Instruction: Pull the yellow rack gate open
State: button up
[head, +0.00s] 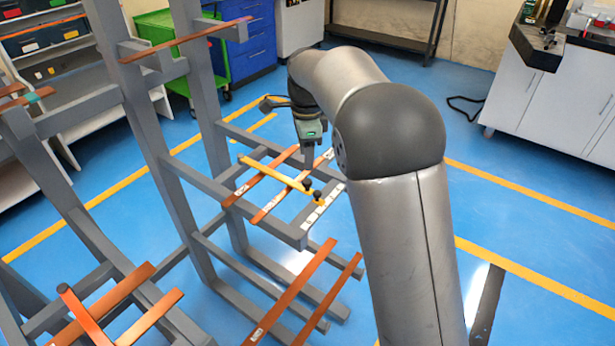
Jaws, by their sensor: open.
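The yellow rack gate (271,174) is a thin yellow bar lying across the copper busbars on a middle shelf of the grey rack. Two black knobs (313,190) stand near its right end. My gripper (308,157) hangs pointing down, just above and behind the gate's knob end in the picture. It looks apart from the knobs, though the depth is hard to judge. It is open, and I see nothing in it. My arm hides part of the area to the right of the gripper.
Copper busbars (263,187) lie under the gate, and longer ones (292,292) rest lower on the grey rack (161,160). Rack uprights stand left of my gripper. A white cabinet (548,95) stands at the right. Blue floor between is clear.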

aim_at(307, 181)
notch_tip(307, 181, down, 8)
dwell(0.4)
grip_shut()
